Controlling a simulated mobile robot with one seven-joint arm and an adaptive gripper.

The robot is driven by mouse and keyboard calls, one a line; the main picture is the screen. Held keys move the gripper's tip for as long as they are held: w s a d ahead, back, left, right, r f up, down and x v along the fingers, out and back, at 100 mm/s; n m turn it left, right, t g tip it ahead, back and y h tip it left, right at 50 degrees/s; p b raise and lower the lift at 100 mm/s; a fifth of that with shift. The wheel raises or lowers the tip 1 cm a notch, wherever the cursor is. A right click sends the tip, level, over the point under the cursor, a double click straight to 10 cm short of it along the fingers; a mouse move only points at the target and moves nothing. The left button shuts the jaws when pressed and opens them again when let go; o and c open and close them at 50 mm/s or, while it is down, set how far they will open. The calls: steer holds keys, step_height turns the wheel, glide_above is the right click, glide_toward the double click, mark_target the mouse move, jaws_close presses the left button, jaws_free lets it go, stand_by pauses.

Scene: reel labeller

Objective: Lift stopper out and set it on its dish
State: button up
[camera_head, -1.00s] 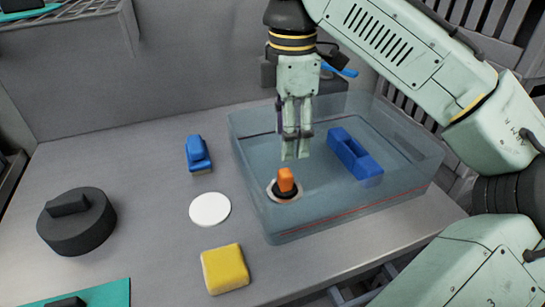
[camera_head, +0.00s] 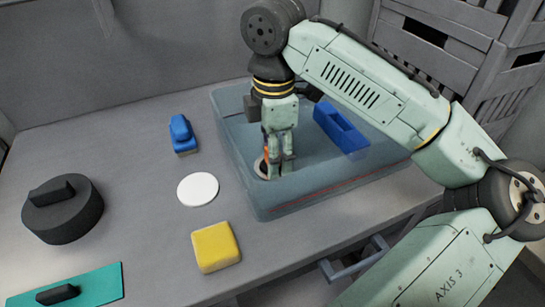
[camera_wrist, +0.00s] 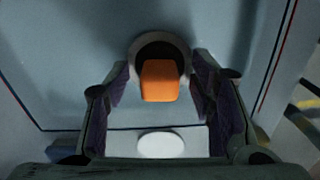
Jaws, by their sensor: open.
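In the wrist view the stopper (camera_wrist: 160,81) sits between my two fingers, with a gap on each side. In the head view the fingers hide most of the stopper. A white round disc, which looks like the dish (camera_head: 198,190), lies on the bench left of the tub; it also shows in the wrist view (camera_wrist: 160,145).
On the bench are a blue-handled tool (camera_head: 183,135), a yellow block (camera_head: 216,247), a dark knobbed cylinder (camera_head: 63,210) and a teal board (camera_head: 95,287). Bare bench surrounds the disc.

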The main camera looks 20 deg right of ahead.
steer(key=shift+c, duration=0.4)
jaws_close()
stand_by(0.4)
